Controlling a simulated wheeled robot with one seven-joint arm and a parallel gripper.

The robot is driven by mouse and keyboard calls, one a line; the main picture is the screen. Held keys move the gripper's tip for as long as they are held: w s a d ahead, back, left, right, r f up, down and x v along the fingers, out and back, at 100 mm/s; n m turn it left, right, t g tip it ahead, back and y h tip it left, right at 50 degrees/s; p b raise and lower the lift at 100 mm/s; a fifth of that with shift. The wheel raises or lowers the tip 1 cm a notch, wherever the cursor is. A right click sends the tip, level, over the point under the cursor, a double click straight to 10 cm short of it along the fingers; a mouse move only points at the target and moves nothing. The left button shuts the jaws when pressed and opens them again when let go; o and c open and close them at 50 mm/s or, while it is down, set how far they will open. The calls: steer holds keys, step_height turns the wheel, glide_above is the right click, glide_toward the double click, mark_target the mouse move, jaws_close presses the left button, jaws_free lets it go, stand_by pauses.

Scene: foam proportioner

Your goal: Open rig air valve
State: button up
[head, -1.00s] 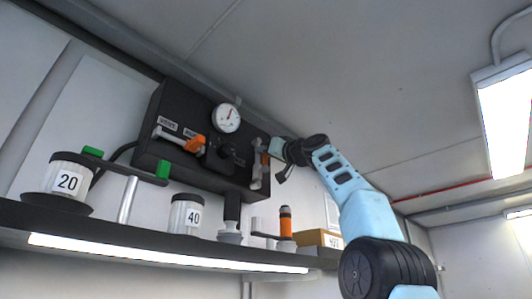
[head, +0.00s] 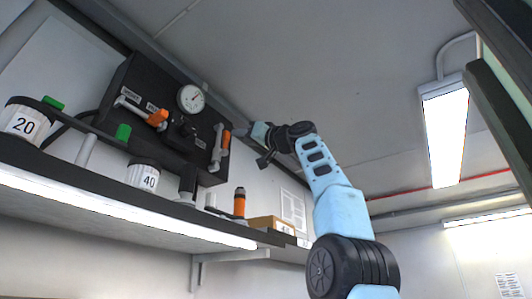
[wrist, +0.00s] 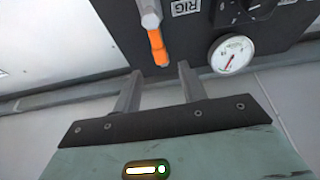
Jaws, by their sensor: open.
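The rig air valve is the lever with a grey body and orange tip at the right end of the black panel; it shows in the head view (head: 216,154). In the wrist view its orange handle (wrist: 158,48) stands beside a label reading RIG, its end just beyond my fingertips and roughly centred between them. My gripper (wrist: 157,80) is open and empty, its two fingers apart on either side of the handle's line. In the head view my gripper (head: 244,131) is just right of the lever; whether it touches cannot be told.
The black panel (head: 135,82) also carries a round gauge (head: 191,98) and another orange-tipped lever (head: 157,117) at left. Below, a shelf (head: 100,190) holds containers marked 20 (head: 24,124) and 40 (head: 148,180), an orange-black cylinder (head: 240,203) and a cardboard box (head: 268,223).

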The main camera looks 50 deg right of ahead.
steer(key=b+v, duration=0.4)
steer(key=v, duration=0.4)
steer(key=shift+s+f, duration=0.15)
steer(key=shift+s, duration=0.25)
